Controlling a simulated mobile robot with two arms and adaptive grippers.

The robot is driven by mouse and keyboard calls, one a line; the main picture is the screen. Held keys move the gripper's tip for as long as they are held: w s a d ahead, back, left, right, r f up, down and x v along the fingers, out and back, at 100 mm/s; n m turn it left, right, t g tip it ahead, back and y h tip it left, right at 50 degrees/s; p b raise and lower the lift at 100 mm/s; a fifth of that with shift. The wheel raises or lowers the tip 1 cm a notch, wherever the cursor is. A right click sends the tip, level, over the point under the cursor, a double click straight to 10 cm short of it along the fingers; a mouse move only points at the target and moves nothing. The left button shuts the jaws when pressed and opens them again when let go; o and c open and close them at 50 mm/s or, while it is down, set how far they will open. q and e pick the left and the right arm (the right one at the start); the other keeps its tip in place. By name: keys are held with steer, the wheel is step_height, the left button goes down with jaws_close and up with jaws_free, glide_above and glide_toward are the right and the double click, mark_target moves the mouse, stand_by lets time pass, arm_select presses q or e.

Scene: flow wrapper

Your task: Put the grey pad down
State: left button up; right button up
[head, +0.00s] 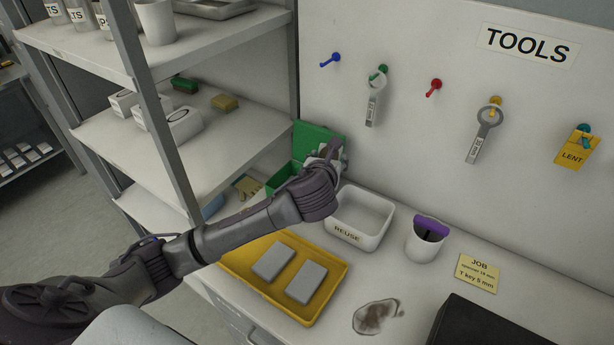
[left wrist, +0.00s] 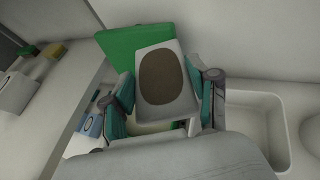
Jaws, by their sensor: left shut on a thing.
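The grey pad (left wrist: 173,52) is in my left gripper, with a large brown oval patch on the face turned to the wrist camera. My left gripper (left wrist: 168,92) is shut on it, one finger on each side. In the head view my left gripper (head: 330,162) is above the bench, in front of the green box (head: 279,176) with its raised lid and near the white REUSE bin (head: 345,234). My own wrist hides most of the held pad there. Two more grey pads (head: 273,260) (head: 306,282) lie in the yellow tray (head: 322,312). My right gripper is not in view.
A white cup (head: 422,246) with a purple-handled thing stands right of the bin. Shelves (head: 165,160) rise on the left. Tools hang on the back wall.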

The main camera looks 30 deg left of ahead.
arm_select(q)
steer(key=a+f, duration=0.3)
steer(key=w+a+f, duration=0.1)
steer(key=a+f, duration=0.2)
steer(key=a, duration=0.1)
steer(key=a+f+p, duration=0.1)
steer(key=a+f, duration=0.2)
steer(key=a, duration=0.1)
steer(key=shift+w+a+f, duration=0.25)
steer(key=shift+f, duration=1.1)
steer(key=o, duration=0.8)
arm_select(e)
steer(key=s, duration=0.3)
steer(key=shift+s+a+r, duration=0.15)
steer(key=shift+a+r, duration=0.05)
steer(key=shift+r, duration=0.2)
arm_select(q)
steer(key=shift+o, duration=0.2)
